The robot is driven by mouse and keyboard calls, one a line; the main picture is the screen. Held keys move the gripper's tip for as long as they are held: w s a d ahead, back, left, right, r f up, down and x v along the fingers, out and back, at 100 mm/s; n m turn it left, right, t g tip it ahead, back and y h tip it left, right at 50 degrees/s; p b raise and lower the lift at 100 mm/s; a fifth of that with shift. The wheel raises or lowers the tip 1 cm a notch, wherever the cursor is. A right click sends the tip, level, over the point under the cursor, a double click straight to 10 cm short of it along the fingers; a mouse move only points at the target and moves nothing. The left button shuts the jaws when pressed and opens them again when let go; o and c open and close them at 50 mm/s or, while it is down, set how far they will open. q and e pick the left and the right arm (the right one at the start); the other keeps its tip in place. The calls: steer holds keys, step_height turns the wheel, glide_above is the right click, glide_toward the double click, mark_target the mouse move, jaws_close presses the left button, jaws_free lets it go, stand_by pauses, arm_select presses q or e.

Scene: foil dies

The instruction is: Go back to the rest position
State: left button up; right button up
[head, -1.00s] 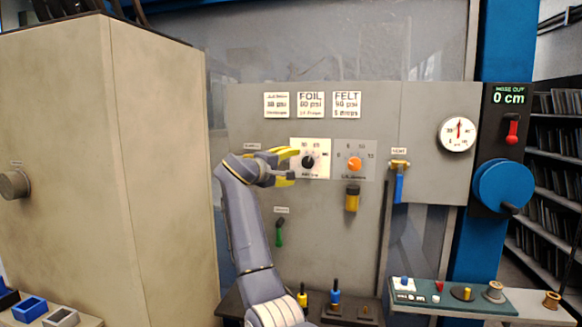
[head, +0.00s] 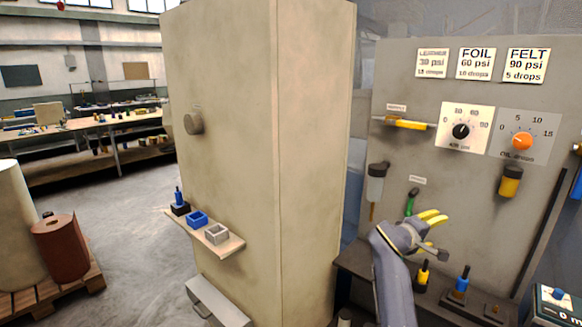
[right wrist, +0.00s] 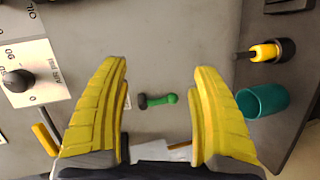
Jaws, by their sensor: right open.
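My right gripper (head: 434,218) is in front of the lower part of the grey control panel (head: 400,73). Its yellow fingers stand wide apart in the right wrist view (right wrist: 160,90), with nothing between them but a green-handled lever (right wrist: 158,100) on the panel behind. That lever also shows in the head view (head: 411,201), just above and left of the fingers. The black air psi knob (head: 461,131) and the orange oil drops knob (head: 522,141) are above the gripper, apart from it. My left gripper is in neither view.
A tall beige cabinet (head: 230,110) stands left of the panel, with a small shelf (head: 232,246) holding blue and grey blocks. A ledge below the panel carries a blue-topped tool (head: 462,279) and a yellow one (head: 423,275). Open floor (head: 130,220) lies left of the cabinet.

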steer(key=s+a+f+n+y, duration=0.1)
steer(key=s+a+f+y, duration=0.25)
steer(key=s+f, duration=1.6)
steer(key=s+a+f+y, duration=0.2)
steer(key=s+f, duration=0.1)
steer(key=s, duration=0.5)
steer(key=s+a+f+n+g+y, duration=0.1)
steer(key=s+a+f, duration=0.25)
steer(key=s, duration=0.55)
steer(key=s+a+f+y, duration=0.2)
steer(key=s+f, duration=0.2)
steer(key=s, duration=0.4)
steer(key=s+a+f+g+y, duration=0.1)
steer(key=s+a+f+g, duration=0.15)
steer(key=f, duration=1.45)
steer(key=s+a+f+g+y, duration=0.1)
steer(key=s+a+f+y, duration=0.15)
steer(key=f, duration=1.35)
steer(key=s+f+m+g, duration=0.2)
steer(key=s+f+m, duration=0.1)
steer(key=s+f, duration=1.5)
steer(key=shift+s+y, duration=0.4)
steer(key=shift+s, duration=0.45)
